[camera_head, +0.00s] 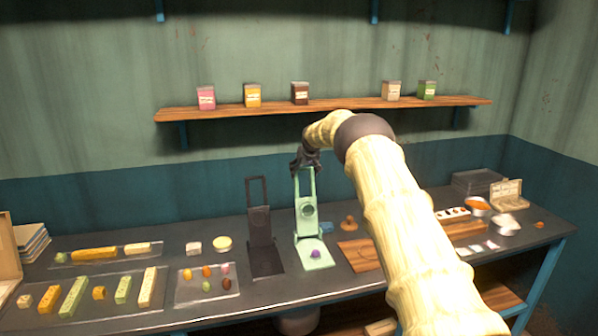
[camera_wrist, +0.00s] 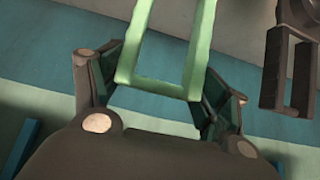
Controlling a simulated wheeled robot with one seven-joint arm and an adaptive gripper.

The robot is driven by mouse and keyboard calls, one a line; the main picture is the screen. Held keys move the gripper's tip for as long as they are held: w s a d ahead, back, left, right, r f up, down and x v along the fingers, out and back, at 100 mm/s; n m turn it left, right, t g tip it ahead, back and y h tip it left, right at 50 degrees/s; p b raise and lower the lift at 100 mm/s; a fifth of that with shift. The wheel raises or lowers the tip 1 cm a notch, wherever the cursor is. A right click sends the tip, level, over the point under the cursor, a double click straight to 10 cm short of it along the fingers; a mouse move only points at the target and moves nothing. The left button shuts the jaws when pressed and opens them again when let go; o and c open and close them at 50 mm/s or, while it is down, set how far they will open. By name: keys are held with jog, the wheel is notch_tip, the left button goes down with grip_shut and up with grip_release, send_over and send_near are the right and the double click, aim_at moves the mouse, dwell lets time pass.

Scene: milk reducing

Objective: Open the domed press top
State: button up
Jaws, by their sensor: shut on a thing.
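A pale green press (camera_head: 314,262) stands on the table in the middle of the head view. Its top (camera_head: 307,210) is swung up, about upright, with a round form on its inner face. A small purple thing (camera_head: 315,254) sits on its base. My gripper (camera_head: 306,166) is at the upper end of the raised top. In the wrist view, the top's green frame-like handle (camera_wrist: 158,86) lies between the two fingers of my gripper (camera_wrist: 165,90), which are shut on it.
A black press (camera_head: 260,225), also raised, stands close to the left. A wooden board (camera_head: 358,256) and a brown knobbed piece (camera_head: 348,222) are at the right. Trays of coloured pieces (camera_head: 207,281) fill the left. A shelf (camera_head: 330,105) with small boxes hangs behind.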

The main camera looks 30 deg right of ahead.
jog(key=shift+w+d+r, duration=0.1)
jog(key=shift+d+r, duration=0.05)
jog(key=shift+d, duration=0.05)
dwell(0.3)
jog(key=o, duration=1.3)
jog(key=shift+c, duration=0.2)
jog(key=shift+a, duration=0.2)
jog(key=shift+s+r, duration=0.25)
jog(key=shift+r, duration=0.1)
jog(key=v, duration=1.1)
jog(key=shift+s+d, duration=0.1)
jog(key=shift+d, duration=0.1)
